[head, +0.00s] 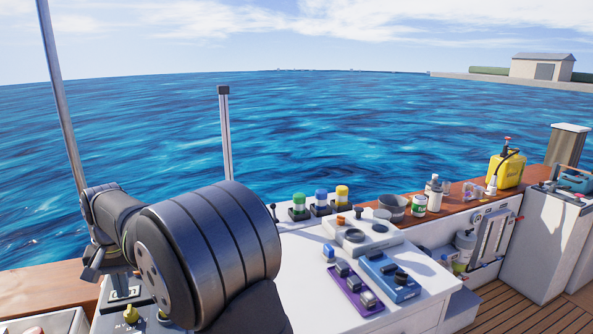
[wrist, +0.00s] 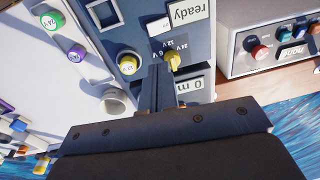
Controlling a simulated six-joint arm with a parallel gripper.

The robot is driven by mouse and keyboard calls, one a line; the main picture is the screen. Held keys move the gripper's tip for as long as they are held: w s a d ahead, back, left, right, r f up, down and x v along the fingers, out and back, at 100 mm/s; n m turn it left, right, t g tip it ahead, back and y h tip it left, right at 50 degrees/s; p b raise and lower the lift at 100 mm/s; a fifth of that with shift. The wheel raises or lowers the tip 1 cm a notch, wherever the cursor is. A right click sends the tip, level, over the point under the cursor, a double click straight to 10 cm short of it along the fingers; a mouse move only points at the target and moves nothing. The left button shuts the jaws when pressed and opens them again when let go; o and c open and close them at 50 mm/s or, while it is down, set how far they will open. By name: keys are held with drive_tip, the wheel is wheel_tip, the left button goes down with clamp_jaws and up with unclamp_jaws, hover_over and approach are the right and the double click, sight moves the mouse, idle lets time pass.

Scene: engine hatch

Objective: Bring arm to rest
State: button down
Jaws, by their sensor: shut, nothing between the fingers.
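My gripper (wrist: 166,84) is shut and empty in the wrist view. Its fingers point at a dark control panel (wrist: 140,18) and overlap the panel's lower part in the picture. I cannot tell whether they touch it. A yellow knob (wrist: 172,60) is just beside the fingertips, near voltage markings.
A yellow 12V cap (wrist: 128,64), a purple 6V cap (wrist: 77,53) and a green 24V cap (wrist: 52,22) are left of the fingers. A box with a red button (wrist: 260,52) is right. In the head view, a white counter (head: 300,270) holds a blue device (head: 390,277); a yellow can (head: 505,169) stands farther right.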

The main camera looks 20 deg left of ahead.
wheel_tip(320, 180, up, 4)
drive_tip(key=w+d+g, duration=0.1)
drive_tip(key=w+d, duration=0.1)
drive_tip(key=shift+s+a+f, duration=0.15)
drive_tip(key=shift+f, duration=0.5)
drive_tip(key=shift+s+a+f, duration=0.15)
drive_tip(key=shift+s+f, duration=0.05)
drive_tip(key=shift+f, duration=0.45)
drive_tip(key=shift+s+a+f, duration=0.15)
drive_tip(key=shift+f, duration=0.5)
drive_tip(key=c, duration=2.2)
unclamp_jaws()
drive_tip(key=c, duration=1.8)
unclamp_jaws()
drive_tip(key=shift+s+r, duration=0.2)
drive_tip(key=shift+s, duration=0.1)
drive_tip(key=o, duration=1.4)
drive_tip(key=shift+t+h, duration=0.5)
drive_tip(key=shift+h, duration=0.1)
drive_tip(key=s+d+r, duration=0.1)
drive_tip(key=s, duration=0.1)
drive_tip(key=s+d+r, duration=0.1)
drive_tip(key=s+r, duration=0.1)
drive_tip(key=s+d+r, duration=0.1)
drive_tip(key=s, duration=0.1)
drive_tip(key=shift+s+r, duration=0.15)
drive_tip(key=shift+r, duration=0.05)
drive_tip(key=o, duration=0.4)
drive_tip(key=shift+f, duration=0.3)
wheel_tip(320, 180, down, 9)
